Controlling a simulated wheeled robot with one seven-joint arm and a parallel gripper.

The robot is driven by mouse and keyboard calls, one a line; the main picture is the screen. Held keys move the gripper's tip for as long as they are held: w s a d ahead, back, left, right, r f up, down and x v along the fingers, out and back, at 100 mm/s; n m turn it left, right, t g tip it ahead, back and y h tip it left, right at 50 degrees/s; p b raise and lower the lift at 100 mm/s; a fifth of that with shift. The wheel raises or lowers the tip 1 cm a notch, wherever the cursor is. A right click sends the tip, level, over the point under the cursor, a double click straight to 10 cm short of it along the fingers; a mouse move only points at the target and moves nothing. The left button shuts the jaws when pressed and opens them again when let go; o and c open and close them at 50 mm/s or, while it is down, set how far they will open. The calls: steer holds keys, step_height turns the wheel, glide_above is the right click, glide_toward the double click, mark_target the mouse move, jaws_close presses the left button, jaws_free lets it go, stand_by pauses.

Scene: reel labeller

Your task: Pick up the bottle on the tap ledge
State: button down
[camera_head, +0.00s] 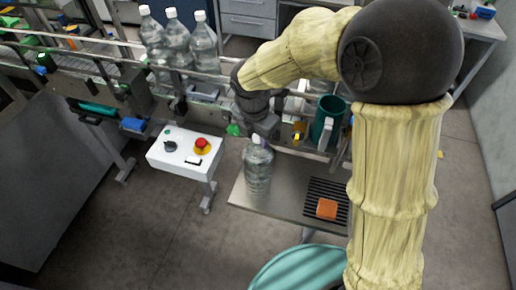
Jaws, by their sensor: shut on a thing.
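The bottle (258,168) is clear with a pale cap. It stands upright at the left part of the grey metal ledge (284,202), or just above it; I cannot tell if its base touches. My gripper (259,138) is at the bottle's top, directly below my wrist, and is shut on it around the cap and neck. The fingertips are small and partly hidden in this view.
A black drain grate (328,187) with an orange block (327,208) lies right of the bottle. A teal jug (326,122) stands behind. A white control box (187,152) with a red button is at left. Several bottles (176,42) stand on the conveyor behind.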

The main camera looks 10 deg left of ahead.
steer(key=shift+r, duration=0.1)
step_height(320, 180, up, 10)
steer(key=shift+f+b, duration=0.1)
steer(key=shift+b, duration=0.95)
steer(key=shift+w+a, duration=0.1)
